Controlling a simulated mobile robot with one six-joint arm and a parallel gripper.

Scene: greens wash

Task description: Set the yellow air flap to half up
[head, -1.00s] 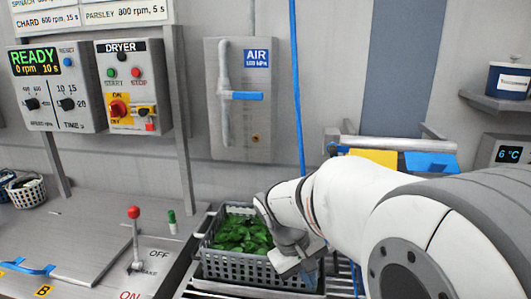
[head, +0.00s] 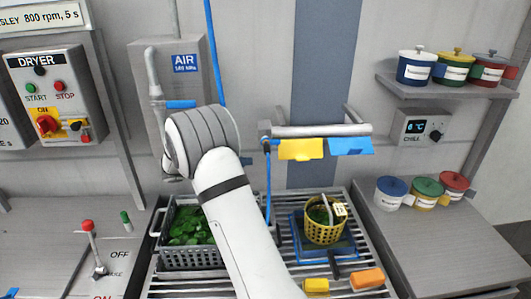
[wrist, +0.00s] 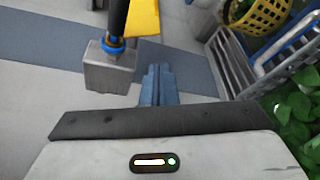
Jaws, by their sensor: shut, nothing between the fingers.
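The yellow air flap (head: 301,149) hangs below the left part of a grey bar on the back wall, beside a blue flap (head: 350,146). It looks tilted; its exact angle is hard to tell. In the wrist view, part of the yellow flap (wrist: 143,20) shows at the top, beyond a grey block with a blue ring. My gripper (wrist: 157,78) is shut and empty, with its fingertips short of the flap and apart from it. In the head view, my arm hides the fingers.
A grey basket of greens (head: 190,258) stands on the slatted rack below my arm. A yellow basket (head: 325,230) stands right of it. A blue hose (head: 214,50) runs down the wall near my arm. An AIR panel (head: 140,90) is at left.

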